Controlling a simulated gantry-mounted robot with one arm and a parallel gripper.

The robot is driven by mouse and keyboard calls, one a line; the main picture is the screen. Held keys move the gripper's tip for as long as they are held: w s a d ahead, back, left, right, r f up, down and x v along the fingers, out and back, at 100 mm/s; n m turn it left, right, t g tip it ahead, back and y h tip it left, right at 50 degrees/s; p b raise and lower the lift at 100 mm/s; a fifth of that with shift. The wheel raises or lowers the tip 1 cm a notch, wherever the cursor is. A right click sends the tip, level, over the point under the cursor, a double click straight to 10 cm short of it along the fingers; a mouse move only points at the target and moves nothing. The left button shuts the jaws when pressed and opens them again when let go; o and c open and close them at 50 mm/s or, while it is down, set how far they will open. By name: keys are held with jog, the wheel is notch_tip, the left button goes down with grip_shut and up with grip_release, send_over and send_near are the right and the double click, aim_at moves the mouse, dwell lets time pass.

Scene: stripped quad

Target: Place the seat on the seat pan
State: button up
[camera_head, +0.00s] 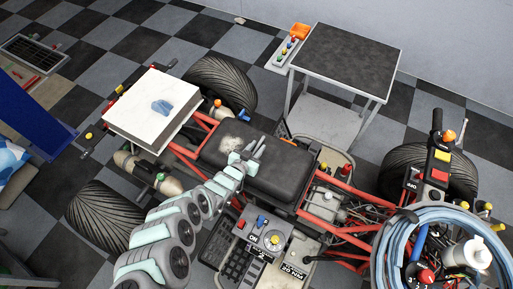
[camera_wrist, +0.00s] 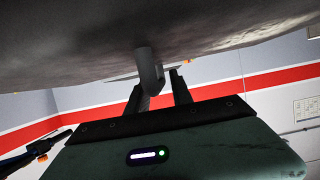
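The black seat (camera_head: 272,172) lies over the middle of the quad's red frame in the head view, roughly level. The seat pan is not clearly visible; the seat appears to cover that area. My gripper (camera_head: 257,148) is at the seat's left part, close to its surface. In the wrist view, a dark grey surface (camera_wrist: 70,40), probably the seat, fills the top. A bent grey handle (camera_wrist: 148,70) hangs from it, overlapping my left finger. My gripper's fingers (camera_wrist: 160,88) stand apart there, the handle beside or between them; contact is unclear.
A white-topped box (camera_head: 155,105) is at the quad's left end. A dark-topped table (camera_head: 345,60) stands behind. A control box (camera_head: 262,238) is in front of the seat, and a coiled blue hose (camera_head: 395,240) is at the right. Open floor shows behind the quad.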

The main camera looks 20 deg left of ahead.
jog(key=shift+o, duration=0.4)
jog(key=shift+s+r+p, duration=0.25)
jog(key=shift+s+p, duration=0.05)
jog(key=shift+s, duration=0.2)
jog(key=p+v, duration=0.5)
jog(key=v, duration=0.5)
jog(key=shift+a+r, duration=0.1)
jog(key=shift+r, duration=0.05)
jog(key=shift+s, duration=0.45)
